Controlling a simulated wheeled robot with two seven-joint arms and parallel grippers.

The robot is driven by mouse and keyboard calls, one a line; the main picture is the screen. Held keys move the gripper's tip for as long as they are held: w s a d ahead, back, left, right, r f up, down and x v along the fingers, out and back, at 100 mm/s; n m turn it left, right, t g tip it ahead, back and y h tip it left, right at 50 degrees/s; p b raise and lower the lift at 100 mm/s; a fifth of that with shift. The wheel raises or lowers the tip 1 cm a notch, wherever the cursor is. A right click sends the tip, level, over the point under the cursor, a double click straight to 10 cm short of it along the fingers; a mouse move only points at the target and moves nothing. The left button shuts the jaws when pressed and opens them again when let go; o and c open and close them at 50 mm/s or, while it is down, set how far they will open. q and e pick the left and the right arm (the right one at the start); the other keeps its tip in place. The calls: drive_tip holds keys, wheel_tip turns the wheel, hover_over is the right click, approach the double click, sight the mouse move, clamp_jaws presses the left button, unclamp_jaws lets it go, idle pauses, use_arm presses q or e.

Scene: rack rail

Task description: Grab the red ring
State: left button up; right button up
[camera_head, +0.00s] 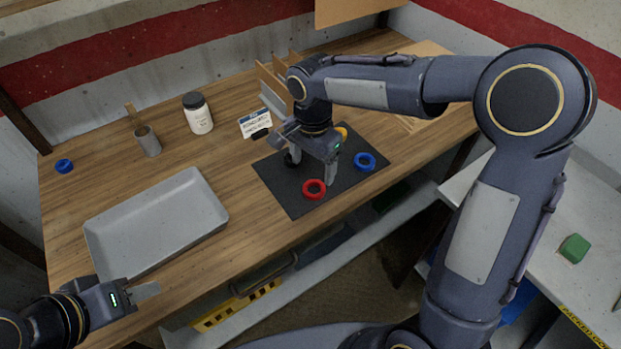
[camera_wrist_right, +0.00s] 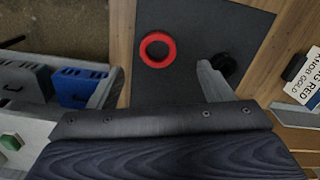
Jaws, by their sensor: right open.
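The red ring (camera_head: 314,197) lies flat near the front edge of a dark mat (camera_head: 287,199) on the wooden table. In the right wrist view the red ring (camera_wrist_right: 144,48) lies beyond the fingertips, between their lines. My right gripper (camera_head: 312,172) is open and empty above the mat, just behind the ring in the head view; its fingers also show in the wrist view (camera_wrist_right: 155,80). They appear apart from the ring. My left gripper (camera_head: 150,290) is at the table's front left, by the grey tray; its finger opening is unclear.
A blue ring (camera_head: 373,163) and a partly hidden yellow ring (camera_head: 343,132) lie on the mat. A black ring (camera_wrist_right: 223,66) is beside one right finger. A grey tray (camera_head: 150,225), a white jar (camera_head: 199,118), a cup (camera_head: 147,142) and a label card (camera_head: 256,122) stand around.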

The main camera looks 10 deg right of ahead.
sight(315, 187)
drive_tip(key=f, duration=0.7)
drive_tip(key=shift+d+p, duration=0.35)
drive_tip(key=c, duration=1.1)
